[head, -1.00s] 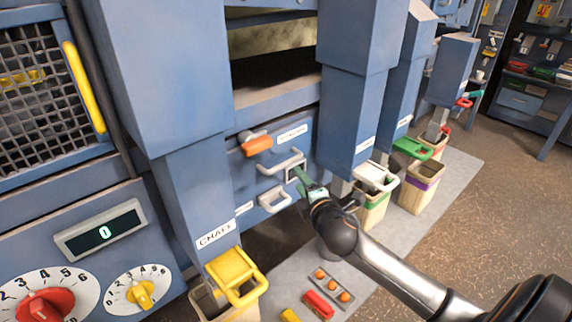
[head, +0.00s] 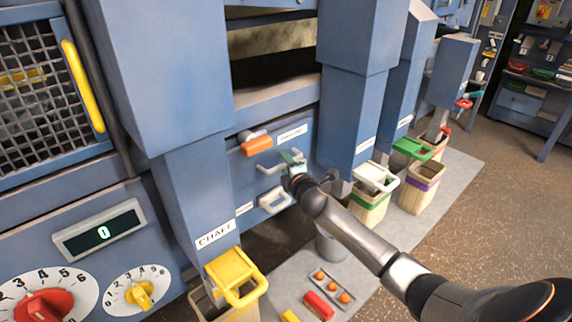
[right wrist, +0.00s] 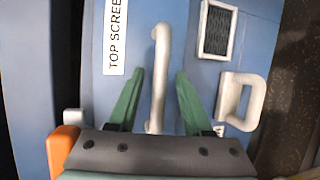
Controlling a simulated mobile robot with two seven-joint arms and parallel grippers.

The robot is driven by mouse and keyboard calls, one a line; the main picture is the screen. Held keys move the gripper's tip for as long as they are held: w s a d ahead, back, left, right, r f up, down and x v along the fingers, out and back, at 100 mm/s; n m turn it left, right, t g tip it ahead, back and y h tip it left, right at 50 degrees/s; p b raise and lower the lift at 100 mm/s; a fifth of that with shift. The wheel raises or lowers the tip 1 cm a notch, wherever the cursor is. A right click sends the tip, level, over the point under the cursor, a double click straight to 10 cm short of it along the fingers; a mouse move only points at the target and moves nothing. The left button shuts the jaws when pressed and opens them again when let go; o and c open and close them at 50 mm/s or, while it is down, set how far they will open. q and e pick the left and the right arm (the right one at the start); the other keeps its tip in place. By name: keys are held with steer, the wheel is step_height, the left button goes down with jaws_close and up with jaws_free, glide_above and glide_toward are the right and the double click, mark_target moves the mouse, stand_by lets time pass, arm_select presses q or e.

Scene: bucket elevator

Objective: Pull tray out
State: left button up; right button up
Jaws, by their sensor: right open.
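The blue tray front (head: 240,165) sits low in the machine, with a label reading "TOP SCREE…" in the right wrist view (right wrist: 116,35). Its pale bar handle (right wrist: 159,75) lies between the green fingers of my right gripper (right wrist: 160,90), which is open with a gap on both sides of the bar. In the head view my right gripper (head: 290,158) is at the right end of this upper handle (head: 266,169) and partly covers it. An orange latch (head: 256,145) is above left of the handle. My left gripper is not in view.
A second pale handle (head: 274,201) is just below, beside a dark grille (right wrist: 216,30). Blue chutes flank the tray front. Bins with yellow (head: 235,272), white (head: 375,177) and green (head: 411,149) handled tops stand below. The grey mat (head: 385,240) has some free room.

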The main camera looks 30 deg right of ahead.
jaws_close()
stand_by(0.4)
stand_by(1.1)
